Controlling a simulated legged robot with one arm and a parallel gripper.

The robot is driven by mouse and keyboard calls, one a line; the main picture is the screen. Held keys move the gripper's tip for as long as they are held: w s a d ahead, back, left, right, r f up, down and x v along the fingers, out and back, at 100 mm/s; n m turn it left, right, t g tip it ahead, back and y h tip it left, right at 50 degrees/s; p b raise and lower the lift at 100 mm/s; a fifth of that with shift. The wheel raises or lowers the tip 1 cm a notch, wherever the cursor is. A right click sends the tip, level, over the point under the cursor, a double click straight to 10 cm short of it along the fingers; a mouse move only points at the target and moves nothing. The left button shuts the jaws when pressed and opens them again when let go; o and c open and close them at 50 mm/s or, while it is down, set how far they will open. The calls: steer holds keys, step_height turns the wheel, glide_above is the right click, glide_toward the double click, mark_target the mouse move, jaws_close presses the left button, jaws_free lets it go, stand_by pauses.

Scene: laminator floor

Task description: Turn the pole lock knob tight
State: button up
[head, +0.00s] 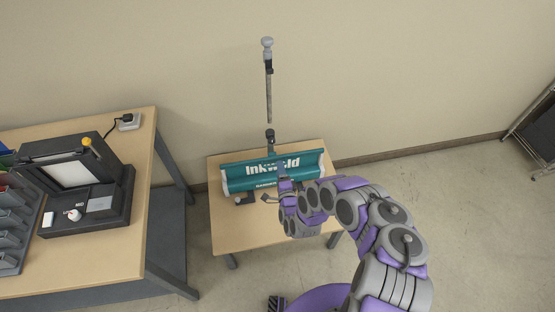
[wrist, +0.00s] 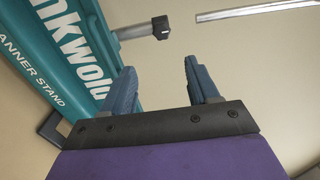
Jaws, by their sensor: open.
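A teal banner stand (head: 240,177) marked "Inkwold" lies across a small wooden table. A thin grey pole (head: 268,98) rises behind it. A black pole lock collar (head: 270,134) sits low on the pole, with a visible gap below the upper length. In the wrist view the collar with its small knob (wrist: 161,27) caps a lower pole piece (wrist: 132,31), apart from the upper pole (wrist: 255,10). My gripper (head: 282,169) is in front of the banner stand, below the collar. Its blue fingers (wrist: 159,70) are open and empty, pointing toward the collar without touching it.
The small table (head: 235,233) has bare room at its front. A larger bench (head: 136,150) on the left holds a black laminator-like machine (head: 112,205) and a grey sorter rack (head: 12,225). A wire shelf (head: 540,135) stands at far right. Floor on the right is clear.

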steer(key=v, duration=0.3)
steer(key=shift+s+d, duration=0.1)
steer(key=shift+s, duration=0.05)
stand_by(0.5)
